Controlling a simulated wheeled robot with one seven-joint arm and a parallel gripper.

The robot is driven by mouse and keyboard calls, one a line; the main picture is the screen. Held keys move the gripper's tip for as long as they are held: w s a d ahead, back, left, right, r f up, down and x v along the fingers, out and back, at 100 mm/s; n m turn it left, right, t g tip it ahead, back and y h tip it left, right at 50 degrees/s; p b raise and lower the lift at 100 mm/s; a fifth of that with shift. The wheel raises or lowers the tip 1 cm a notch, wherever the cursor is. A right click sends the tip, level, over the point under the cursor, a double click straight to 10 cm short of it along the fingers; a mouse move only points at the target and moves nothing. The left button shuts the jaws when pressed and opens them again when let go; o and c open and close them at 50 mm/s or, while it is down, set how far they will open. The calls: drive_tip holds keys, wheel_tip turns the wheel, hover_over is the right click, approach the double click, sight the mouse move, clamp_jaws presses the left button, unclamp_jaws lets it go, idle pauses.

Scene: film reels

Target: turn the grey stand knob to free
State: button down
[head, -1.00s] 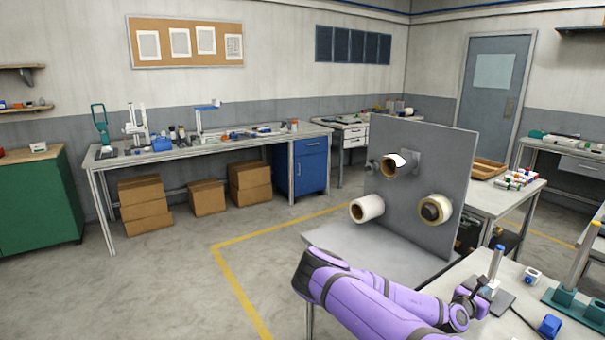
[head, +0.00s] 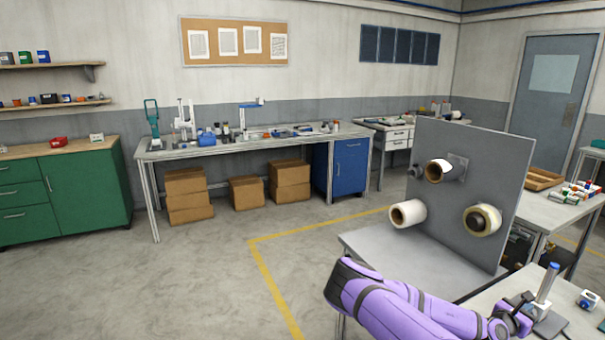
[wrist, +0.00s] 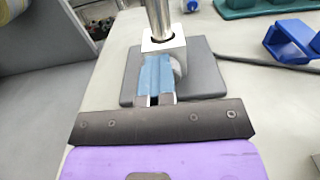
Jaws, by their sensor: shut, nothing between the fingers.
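The grey stand has a flat dark grey base (wrist: 205,75), a pale square block (wrist: 163,45) and an upright metal post (wrist: 159,18). In the head view its post (head: 546,284) has a blue top and stands at the lower right. A rounded grey part (wrist: 180,66), which looks like the knob, shows at the block's near right side, partly hidden by my fingers. My gripper (wrist: 155,65) is shut and empty, its blue fingers right in front of the block. Whether they touch the knob or block, I cannot tell. In the head view my gripper (head: 522,306) is beside the post.
A blue clamp-like piece (wrist: 290,42) lies right of the stand, with a green base (wrist: 255,8) behind. A grey cable (wrist: 265,62) runs right from the stand. A grey upright panel (head: 465,145) with several rolls stands to the left. The bench left of the stand is bare.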

drive_tip(key=shift+w+r+v, duration=0.15)
drive_tip(key=shift+r+v, duration=0.05)
drive_tip(key=shift+v, duration=1.05)
drive_tip(key=shift+w+r+v, duration=0.15)
drive_tip(key=shift+v, duration=1.1)
drive_tip(key=shift+a, duration=0.15)
